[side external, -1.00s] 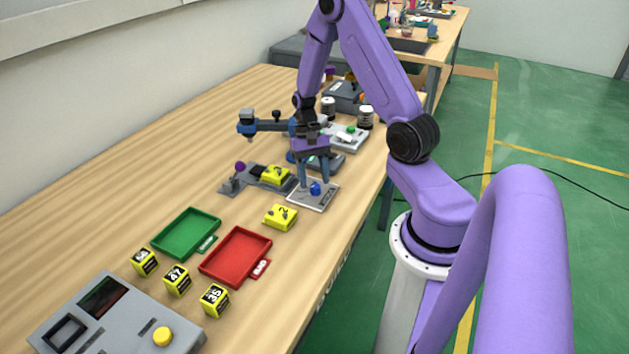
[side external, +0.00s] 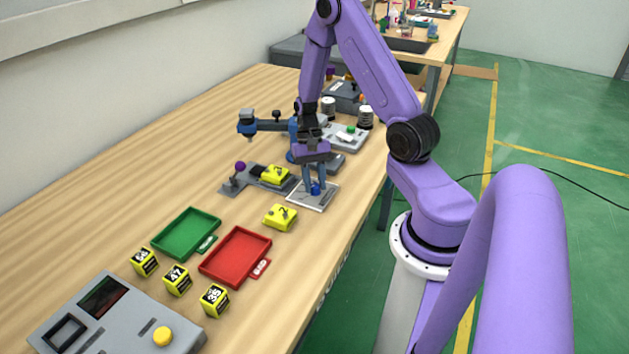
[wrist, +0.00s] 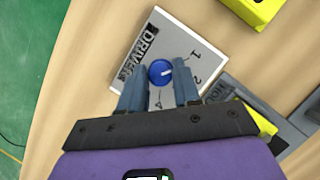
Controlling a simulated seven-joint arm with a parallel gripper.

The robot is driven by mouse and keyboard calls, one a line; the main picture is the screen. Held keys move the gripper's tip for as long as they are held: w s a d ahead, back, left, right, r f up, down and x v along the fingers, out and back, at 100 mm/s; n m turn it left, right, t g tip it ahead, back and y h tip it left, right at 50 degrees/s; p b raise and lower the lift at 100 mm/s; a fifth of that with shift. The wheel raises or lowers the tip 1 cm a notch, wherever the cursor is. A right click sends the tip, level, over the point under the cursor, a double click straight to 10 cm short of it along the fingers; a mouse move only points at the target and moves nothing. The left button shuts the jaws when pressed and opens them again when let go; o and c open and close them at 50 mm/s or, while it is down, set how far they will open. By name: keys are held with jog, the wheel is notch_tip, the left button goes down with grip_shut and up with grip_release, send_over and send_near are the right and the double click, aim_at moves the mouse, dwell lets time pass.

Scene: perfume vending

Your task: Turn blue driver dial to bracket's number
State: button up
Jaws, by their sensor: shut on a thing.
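The blue dial (wrist: 160,72) sits on a white plate (wrist: 145,43) lettered DRIVER; in the side external view the dial (side external: 315,188) is at the plate's middle. My gripper (wrist: 160,75) is pointed down at the dial, with one blue finger on each side, shut on it. The dial's white mark points right, roughly between the printed 1 and 2; a third numeral is partly hidden by the fingers. A yellow block (side external: 280,217) marked with what looks like a 2 lies on the table. Another yellow numbered block (side external: 275,174) sits in a grey fixture (side external: 240,183); its number is hard to read.
A green tray (side external: 186,234) and a red tray (side external: 235,256) lie nearer, with several yellow number cubes (side external: 177,280) beside them. A grey box with a yellow button (side external: 163,336) is at the front. A blue-jointed device (side external: 262,126) stands behind the fixture.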

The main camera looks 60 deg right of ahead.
jog(key=m+t+y, duration=0.1)
jog(key=m, duration=0.3)
jog(key=shift+s, duration=0.1)
jog(key=m+t, duration=0.1)
jog(key=m, duration=0.3)
jog(key=shift+s+d+t, duration=0.1)
jog(key=shift+t, duration=0.3)
jog(key=m+t, duration=0.1)
jog(key=m, duration=0.2)
jog(key=shift+m, duration=0.3)
jog(key=shift+s+m+t+h, duration=0.15)
jog(key=shift+m+t, duration=0.25)
jog(key=shift+m, duration=0.55)
jog(key=shift+m+t+h, duration=0.15)
jog(key=shift+m+t, duration=0.25)
jog(key=shift+m, duration=0.55)
jog(key=o, duration=1)
jog(key=v, duration=1.7)
jog(key=shift+s, duration=0.2)
